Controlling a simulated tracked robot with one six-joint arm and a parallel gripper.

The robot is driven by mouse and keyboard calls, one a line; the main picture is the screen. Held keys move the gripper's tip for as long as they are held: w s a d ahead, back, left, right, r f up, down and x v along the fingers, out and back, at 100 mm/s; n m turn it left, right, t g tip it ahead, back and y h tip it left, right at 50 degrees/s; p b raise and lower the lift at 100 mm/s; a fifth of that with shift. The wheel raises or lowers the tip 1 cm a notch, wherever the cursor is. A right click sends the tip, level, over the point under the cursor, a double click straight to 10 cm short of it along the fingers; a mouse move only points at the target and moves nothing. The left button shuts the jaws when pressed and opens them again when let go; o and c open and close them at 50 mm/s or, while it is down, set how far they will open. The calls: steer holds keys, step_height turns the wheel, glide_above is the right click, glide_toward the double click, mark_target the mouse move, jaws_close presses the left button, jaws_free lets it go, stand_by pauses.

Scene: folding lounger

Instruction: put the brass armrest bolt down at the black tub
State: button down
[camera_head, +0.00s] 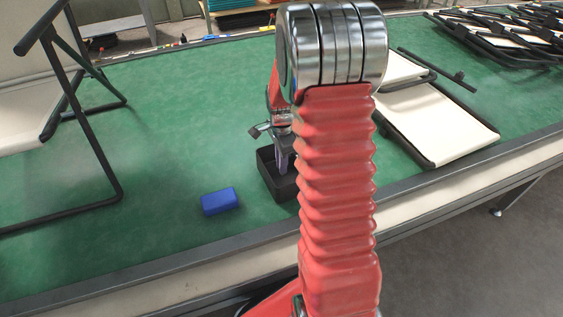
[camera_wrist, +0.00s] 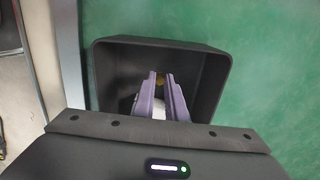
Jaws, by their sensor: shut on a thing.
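The black tub (camera_head: 268,160) stands on the green table behind my red arm, which hides part of it. It also shows in the wrist view (camera_wrist: 215,72), open side up. My gripper (camera_wrist: 160,82) points down into the tub, its two purple fingers inside the rim. In the head view the gripper (camera_head: 283,165) is partly hidden by my arm. A small brass-coloured bit, the brass armrest bolt (camera_wrist: 159,77), shows between the fingertips. The gripper is shut on it. Most of the bolt is hidden, and I cannot tell whether it touches the tub floor.
A blue block (camera_head: 220,201) lies left of the tub. A folding lounger (camera_head: 60,100) stands at the left. A cream panel with a dark frame (camera_head: 440,125) lies at the right, with several folded frames (camera_head: 500,35) behind it. The green surface (camera_head: 170,130) around the blue block is clear.

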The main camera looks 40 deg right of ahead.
steer(key=c, duration=1.7)
jaws_free()
steer(key=shift+r, duration=0.1)
step_height(320, 180, up, 14)
steer(key=shift+f, duration=0.2)
